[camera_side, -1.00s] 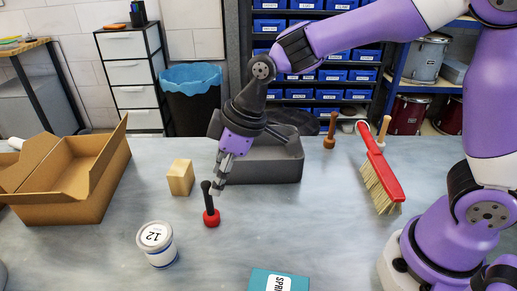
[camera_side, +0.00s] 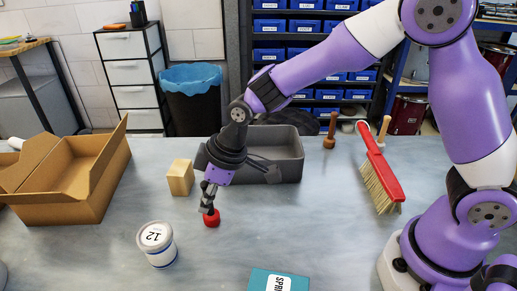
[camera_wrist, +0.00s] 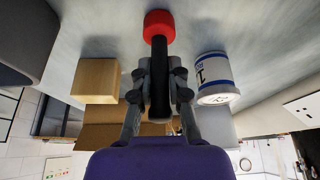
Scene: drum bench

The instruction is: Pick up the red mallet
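The red mallet (camera_side: 211,218) stands upright on the grey bench, red head down and black handle up. My gripper (camera_side: 208,206) is over it, pointing down, and hides most of the handle in the side view. In the wrist view the red head (camera_wrist: 158,24) lies beyond the fingertips, and the black handle runs back between the two fingers. My gripper (camera_wrist: 160,68) appears shut on the handle, one finger close against each side. The head looks to be resting on the bench.
A wooden block (camera_side: 181,178) stands behind left of the mallet, and a white tin marked 12 (camera_side: 157,244) in front left. A grey bin (camera_side: 290,168) is close behind my gripper. A cardboard box (camera_side: 70,212) is at left, a red brush (camera_side: 385,178) at right.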

